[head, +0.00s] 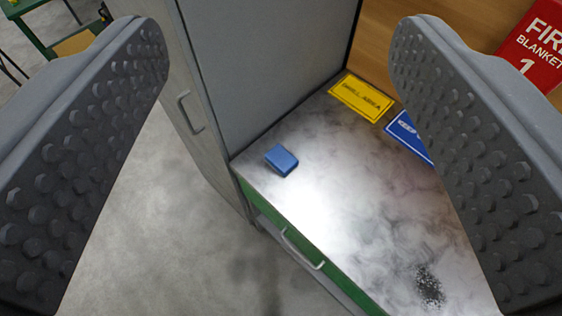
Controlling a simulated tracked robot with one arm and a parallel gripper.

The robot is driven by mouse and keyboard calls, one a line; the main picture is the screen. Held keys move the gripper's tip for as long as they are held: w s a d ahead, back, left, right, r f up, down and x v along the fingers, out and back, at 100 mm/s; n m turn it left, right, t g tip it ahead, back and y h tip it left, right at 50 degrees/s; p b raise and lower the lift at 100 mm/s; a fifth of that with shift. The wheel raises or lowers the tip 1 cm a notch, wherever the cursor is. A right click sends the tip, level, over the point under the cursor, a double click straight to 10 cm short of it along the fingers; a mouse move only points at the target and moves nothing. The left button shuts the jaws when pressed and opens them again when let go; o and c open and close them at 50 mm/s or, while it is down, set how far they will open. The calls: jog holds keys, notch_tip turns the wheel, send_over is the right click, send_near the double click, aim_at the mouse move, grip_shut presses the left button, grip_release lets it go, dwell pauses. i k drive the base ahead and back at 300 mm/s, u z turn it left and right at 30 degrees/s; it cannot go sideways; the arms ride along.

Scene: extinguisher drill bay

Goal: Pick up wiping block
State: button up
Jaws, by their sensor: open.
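The wiping block is a small blue block (281,160) lying on the grey marbled bench top (330,185), close to the tall grey cabinet and near the bench's front edge. My gripper (275,150) is open, with one dark studded finger at the left and one at the right of the view. The block shows between the two fingers but farther off, and nothing is held. The block is fully visible.
The tall grey cabinet (265,70) stands directly left of the block. A yellow sign (361,97), a blue sign (407,135) and a red fire blanket box (537,45) are at the back right. Dark specks (428,287) mark the bench. A drawer handle (300,250) is on its front.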

aim_at(280, 160)
jog(key=z, duration=2.4)
jog(key=k, duration=0.8)
jog(key=u, duration=1.5)
jog(key=i, duration=1)
jog(key=u, duration=0.05)
